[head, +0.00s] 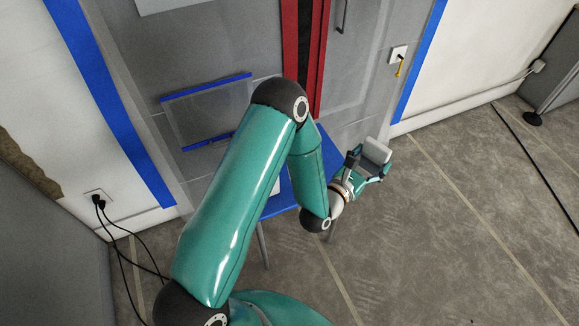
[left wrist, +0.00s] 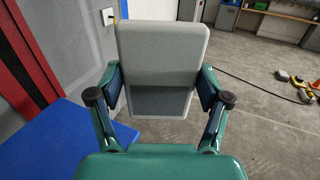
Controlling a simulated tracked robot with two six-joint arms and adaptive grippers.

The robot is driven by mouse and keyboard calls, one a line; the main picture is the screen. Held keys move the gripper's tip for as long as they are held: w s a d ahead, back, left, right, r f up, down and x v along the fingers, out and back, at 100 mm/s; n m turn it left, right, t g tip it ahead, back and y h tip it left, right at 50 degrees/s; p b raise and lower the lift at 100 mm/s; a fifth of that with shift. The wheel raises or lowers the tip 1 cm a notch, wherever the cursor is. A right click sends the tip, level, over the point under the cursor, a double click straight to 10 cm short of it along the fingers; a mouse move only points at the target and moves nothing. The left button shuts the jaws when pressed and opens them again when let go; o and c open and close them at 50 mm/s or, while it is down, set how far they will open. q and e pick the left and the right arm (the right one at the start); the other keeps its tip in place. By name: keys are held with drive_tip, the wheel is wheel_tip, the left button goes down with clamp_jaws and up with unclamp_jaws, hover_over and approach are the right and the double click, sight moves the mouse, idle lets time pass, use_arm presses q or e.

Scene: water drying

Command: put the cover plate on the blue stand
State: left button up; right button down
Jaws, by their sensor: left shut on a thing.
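The cover plate (left wrist: 162,55) is a light grey block with rounded corners and a darker lower face. My left gripper (left wrist: 160,92) is shut on it, one finger against each side. In the head view the plate (head: 376,151) shows small and pale in the left gripper (head: 368,165), to the right of the blue stand (head: 283,197). The stand's flat blue top shows in the left wrist view (left wrist: 60,140) at lower left, apart from the plate. My teal arm hides much of the stand in the head view. My right gripper is in neither view.
A grey wall with red and black strips (head: 304,45) rises behind the stand. A white object (head: 276,187) shows partly on the stand beside my arm. A wall socket with a yellow item (head: 399,60) is at upper right. The floor at right is mostly clear.

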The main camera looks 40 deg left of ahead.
use_arm(q)
drive_tip(key=w+a+y+b, duration=0.1)
drive_tip(key=b, duration=0.1)
drive_tip(key=w+a+n+y+b, duration=0.1)
drive_tip(key=a+b, duration=0.1)
drive_tip(key=b, duration=0.1)
drive_tip(key=w+a+f+n+y+b, duration=0.1)
drive_tip(key=w+b, duration=0.1)
drive_tip(key=b, duration=0.1)
drive_tip(key=shift+w+a, duration=0.1)
drive_tip(key=shift+a, duration=0.15)
drive_tip(key=s+a+r+n+g+y+b, duration=0.15)
drive_tip(key=a+n+g+y+b, duration=0.3)
drive_tip(key=b, duration=0.95)
drive_tip(key=s+a+r+n+g+y+b, duration=0.1)
drive_tip(key=a+r+n+y+b, duration=0.15)
drive_tip(key=a+y+b, duration=0.75)
drive_tip(key=f+h+b, duration=0.1)
drive_tip(key=f+b, duration=0.2)
drive_tip(key=f, duration=0.3)
drive_tip(key=d+f+h+b, duration=0.1)
drive_tip(key=f+h+b, duration=0.1)
drive_tip(key=f, duration=0.4)
drive_tip(key=d+f+h+b, duration=0.1)
drive_tip(key=f+b, duration=0.3)
drive_tip(key=f, duration=0.3)
drive_tip(key=shift+s+d+f+h+b, duration=0.1)
drive_tip(key=shift+s+d+h+b, duration=0.1)
drive_tip(key=shift+h+b, duration=0.15)
